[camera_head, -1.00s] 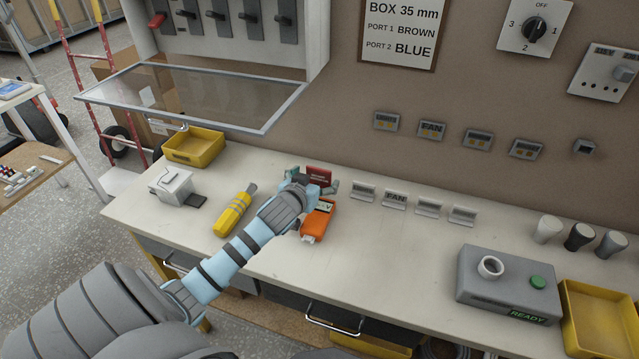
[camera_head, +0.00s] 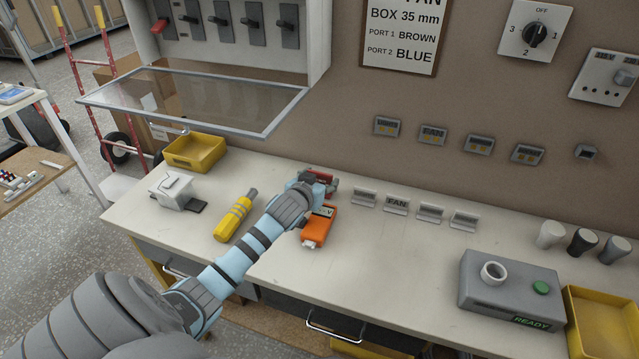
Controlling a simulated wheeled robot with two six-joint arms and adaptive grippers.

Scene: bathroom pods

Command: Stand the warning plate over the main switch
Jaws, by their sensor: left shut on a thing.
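The red warning plate (camera_head: 325,177) stands on the workbench near the wall, partly hidden by my left gripper. My left gripper (camera_head: 318,187) is shut on it; its fingers are mostly hidden behind the wrist. The main switch appears to be the red-handled switch (camera_head: 160,26) at the left of the wall cabinet's row, at the top left. The cabinet's glazed cover (camera_head: 195,98) is swung out below the switches. My right gripper does not show.
An orange tester (camera_head: 317,228) lies just in front of the gripper, and a yellow tool (camera_head: 235,218) lies left of the forearm. A yellow bin (camera_head: 195,150) sits under the cover. Small label stands (camera_head: 397,205) line the bench to the right. The bench's front middle is clear.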

